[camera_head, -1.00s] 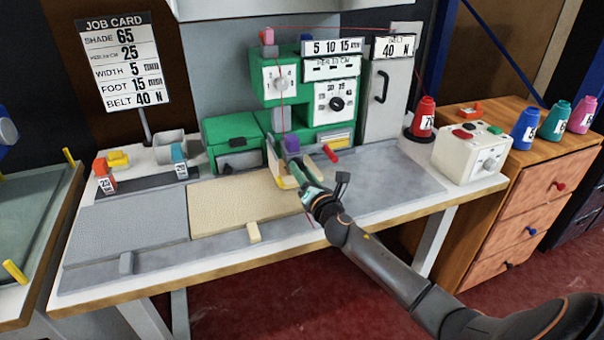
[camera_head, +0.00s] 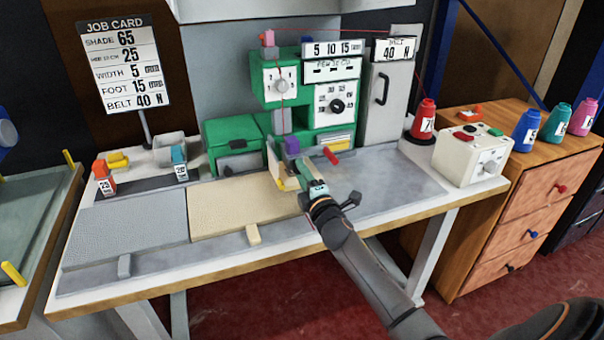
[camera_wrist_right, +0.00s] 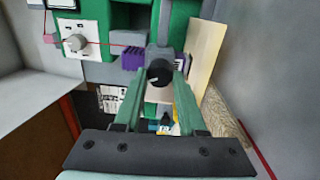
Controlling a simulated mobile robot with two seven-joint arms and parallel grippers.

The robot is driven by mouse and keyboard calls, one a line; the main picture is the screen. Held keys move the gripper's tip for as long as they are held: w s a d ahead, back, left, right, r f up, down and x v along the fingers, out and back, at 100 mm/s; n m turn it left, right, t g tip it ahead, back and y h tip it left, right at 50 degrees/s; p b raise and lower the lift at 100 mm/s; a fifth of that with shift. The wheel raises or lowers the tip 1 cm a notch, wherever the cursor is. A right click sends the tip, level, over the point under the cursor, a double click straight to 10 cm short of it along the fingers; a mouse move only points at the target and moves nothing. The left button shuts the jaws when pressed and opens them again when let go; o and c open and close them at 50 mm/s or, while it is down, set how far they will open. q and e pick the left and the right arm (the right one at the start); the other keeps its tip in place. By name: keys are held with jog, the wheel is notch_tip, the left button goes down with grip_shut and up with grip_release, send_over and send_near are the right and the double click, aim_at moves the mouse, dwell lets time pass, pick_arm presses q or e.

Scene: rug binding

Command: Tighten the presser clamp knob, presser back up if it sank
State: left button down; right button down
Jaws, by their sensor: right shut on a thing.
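The green sewing machine (camera_head: 266,92) stands at the back of the bench. Its grey presser bar (camera_head: 283,120) comes down above a purple block (camera_head: 291,146). My right gripper (camera_head: 305,180) is at the front of the machine, just below that block. In the right wrist view, a round dark knob (camera_wrist_right: 159,72) with a pale mark sits between the tips of my green fingers (camera_wrist_right: 160,82), which are shut on it. The purple block (camera_wrist_right: 132,60) is beside the knob there. My gripper hides the knob in the head view. I cannot tell the presser's exact height.
A red handle (camera_head: 331,155) sticks out close to the right of my gripper. A beige rug piece (camera_head: 235,205) lies on the bench to the left. A white control box (camera_head: 470,155) and a red thread cone (camera_head: 423,120) stand to the right.

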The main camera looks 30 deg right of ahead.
jog(key=m+p, duration=0.1)
jog(key=m, duration=0.4)
jog(key=shift+m, duration=0.5)
jog(key=shift+c, duration=2.4)
grip_release()
jog(key=p+v, duration=0.1)
jog(key=v, duration=1.1)
jog(key=shift+s+a, duration=0.15)
jog(key=shift+s, duration=0.1)
